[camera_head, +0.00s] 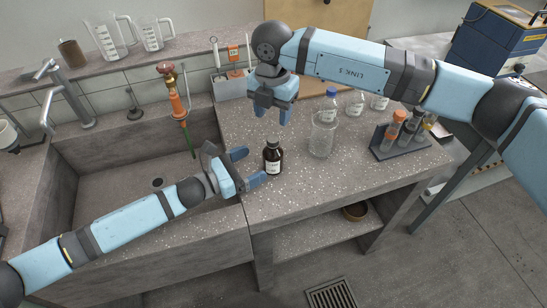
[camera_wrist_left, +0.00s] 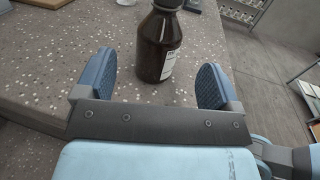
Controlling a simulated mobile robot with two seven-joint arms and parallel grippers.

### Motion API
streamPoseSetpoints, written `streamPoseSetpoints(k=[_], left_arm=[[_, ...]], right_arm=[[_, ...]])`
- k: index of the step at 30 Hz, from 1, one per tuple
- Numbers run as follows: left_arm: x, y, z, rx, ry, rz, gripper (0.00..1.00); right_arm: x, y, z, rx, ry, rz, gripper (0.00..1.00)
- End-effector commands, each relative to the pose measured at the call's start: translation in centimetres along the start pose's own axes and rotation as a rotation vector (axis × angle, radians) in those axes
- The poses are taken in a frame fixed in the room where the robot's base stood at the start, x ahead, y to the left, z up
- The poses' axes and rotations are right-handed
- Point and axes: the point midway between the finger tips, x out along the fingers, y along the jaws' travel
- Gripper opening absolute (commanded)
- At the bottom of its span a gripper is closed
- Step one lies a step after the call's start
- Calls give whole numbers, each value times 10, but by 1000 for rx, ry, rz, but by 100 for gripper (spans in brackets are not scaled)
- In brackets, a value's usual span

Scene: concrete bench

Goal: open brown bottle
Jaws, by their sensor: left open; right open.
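The brown bottle (camera_head: 273,158) stands upright on the speckled bench near the sink's edge. It has a dark cap and a white label. In the left wrist view the bottle (camera_wrist_left: 158,45) stands just beyond and between the open fingers, with its top cut off by the frame. My left gripper (camera_head: 249,167) is open beside the bottle, on its left in the head view; its fingers also show in the left wrist view (camera_wrist_left: 153,88). My right gripper (camera_head: 273,112) is open and empty, above and behind the bottle, pointing downward.
A clear glass jar (camera_head: 322,137) stands right of the bottle. A dark rack (camera_head: 402,147) holds orange-capped tubes. Blue-capped bottles (camera_head: 329,96) stand behind the jar. The sink (camera_head: 110,185) lies left. The bench front between bottle and rack is clear.

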Motion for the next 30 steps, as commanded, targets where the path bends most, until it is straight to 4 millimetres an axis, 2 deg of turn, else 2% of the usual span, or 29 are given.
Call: streamPoseSetpoints(k=[1,6,12,24,26,30], left_arm=[[12,0,1,0,-2,0,88],[42,0,0,0,0,1,88],[65,0,0,-2,0,0,88],[72,0,0,-1,1,1,88],[72,0,0,-1,1,1,77],[71,0,0,-1,1,1,44]], right_arm=[[0,0,0,0,0,0,52],[0,0,0,-1,1,1,52],[0,0,0,-1,1,1,52],[0,0,0,-1,1,1,52],[0,0,0,-1,1,1,52],[0,0,0,-1,1,1,52]])
